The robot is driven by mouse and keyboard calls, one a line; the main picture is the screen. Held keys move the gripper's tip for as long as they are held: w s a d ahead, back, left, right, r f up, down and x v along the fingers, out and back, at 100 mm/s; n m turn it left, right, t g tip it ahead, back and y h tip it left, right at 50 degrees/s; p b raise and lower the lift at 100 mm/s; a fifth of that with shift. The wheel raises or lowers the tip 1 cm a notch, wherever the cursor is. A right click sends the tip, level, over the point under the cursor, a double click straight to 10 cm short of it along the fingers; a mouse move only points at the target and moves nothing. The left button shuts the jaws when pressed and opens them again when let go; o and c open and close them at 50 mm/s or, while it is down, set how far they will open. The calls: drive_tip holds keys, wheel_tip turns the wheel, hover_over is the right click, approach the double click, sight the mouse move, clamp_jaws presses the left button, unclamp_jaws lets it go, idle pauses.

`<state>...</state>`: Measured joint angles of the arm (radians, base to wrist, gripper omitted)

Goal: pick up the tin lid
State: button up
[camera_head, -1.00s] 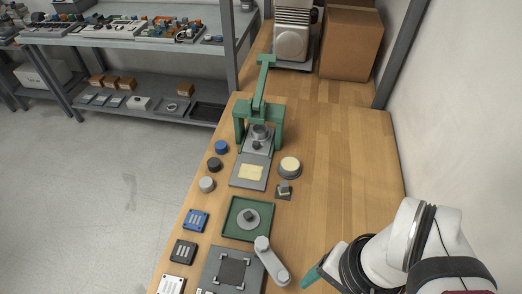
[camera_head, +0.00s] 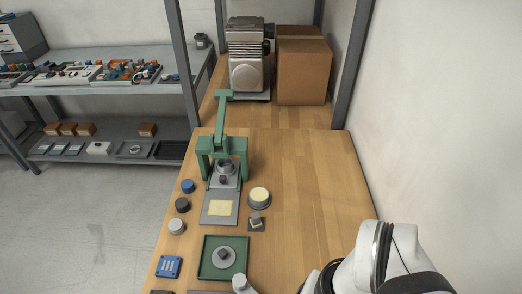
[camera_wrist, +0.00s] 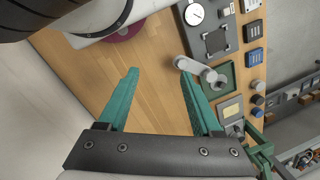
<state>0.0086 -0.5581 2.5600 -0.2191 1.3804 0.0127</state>
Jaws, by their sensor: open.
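The tin lid appears to be the round grey disc with a dark block-like knob (camera_head: 223,257), lying in a shallow green tray (camera_head: 202,272). In the wrist view the tray (camera_wrist: 229,72) and the lid (camera_wrist: 219,84) are right of my gripper, partly behind a pale lever arm (camera_wrist: 198,70). My gripper (camera_wrist: 159,72) has two teal fingers spread apart with nothing between them, over bare wood. In the head view my arm is at the lower right, and the fingers are out of frame.
A green press (camera_head: 222,150) stands beyond the tray. A round tin with a cream top (camera_head: 259,197) and a small block on a plate (camera_head: 256,222) are nearby. Blue, dark and grey caps (camera_head: 182,205) line the left edge. The bench's right side (camera_head: 310,190) is clear.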

drive_tip(key=shift+c, duration=0.3)
drive_tip(key=n+h, duration=0.2)
drive_tip(key=n, duration=1.2)
hover_over(223, 252)
wheel_tip(223, 252, down, 3)
drive_tip(key=shift+n, duration=0.3)
wheel_tip(223, 252, down, 17)
drive_tip(key=shift+r, duration=0.1)
clamp_jaws()
